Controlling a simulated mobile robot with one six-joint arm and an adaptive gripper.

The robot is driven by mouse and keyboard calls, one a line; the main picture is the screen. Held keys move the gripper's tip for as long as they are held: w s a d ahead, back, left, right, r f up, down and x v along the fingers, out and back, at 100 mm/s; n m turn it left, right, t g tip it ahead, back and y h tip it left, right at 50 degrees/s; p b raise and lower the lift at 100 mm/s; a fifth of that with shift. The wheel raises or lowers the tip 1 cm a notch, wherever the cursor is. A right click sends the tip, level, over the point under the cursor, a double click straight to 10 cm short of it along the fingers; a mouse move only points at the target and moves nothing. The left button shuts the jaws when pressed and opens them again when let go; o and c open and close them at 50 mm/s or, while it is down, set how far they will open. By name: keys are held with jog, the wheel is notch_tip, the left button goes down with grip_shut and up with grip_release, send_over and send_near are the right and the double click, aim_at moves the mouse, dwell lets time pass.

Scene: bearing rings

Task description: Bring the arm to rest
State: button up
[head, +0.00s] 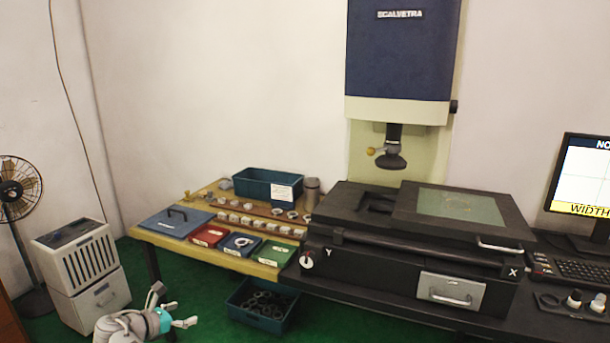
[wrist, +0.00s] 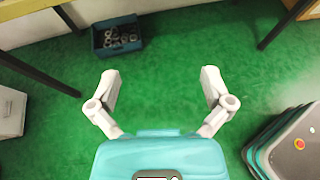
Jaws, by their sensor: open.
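My gripper (head: 179,313) is at the lower left in the head view, low in front of the wooden table and beside the white cabinet. In the wrist view my gripper (wrist: 160,92) has its two fingers spread wide apart. Nothing is between them, only the green floor beyond. My arm shows folded behind the gripper at the bottom edge of the head view.
The wooden table (head: 163,243) holds small trays and rings. A blue bin (head: 253,325) with dark rings is on the floor below; it also shows in the wrist view (wrist: 96,50). A measuring machine (head: 345,275) stands right. A white cabinet (head: 90,298) and fan (head: 18,188) stand left.

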jog(key=w+d+f+m+g, duration=0.1)
jog(key=d+f+m+g, duration=0.15)
jog(key=d+m, duration=0.45)
jog(key=w+d+f+m+g+y, duration=0.1)
jog(key=d+f+m+g, duration=0.15)
jog(key=d, duration=0.95)
jog(key=w+d+f+m+g, duration=0.1)
jog(key=d+f+m+g, duration=0.2)
jog(key=d, duration=0.6)
jog(key=s+d+f+m+g+y, duration=0.1)
jog(key=s+d+m+y, duration=0.1)
jog(key=s+d+m, duration=0.35)
jog(key=s+d+f+m+g+y, duration=0.1)
jog(key=s+d+m+y, duration=0.1)
jog(key=d+m, duration=0.5)
jog(key=s+d+f+m+g+y, duration=0.1)
jog(key=s+d+m+y, duration=0.2)
jog(key=d, duration=0.5)
notch_tip(320, 180, up, 23)
jog(key=m+p, duration=0.1)
jog(key=p, duration=2.2)
jog(key=shift+a+h+p, duration=0.25)
jog(key=shift+h+p, duration=0.05)
jog(key=shift+h, duration=0.1)
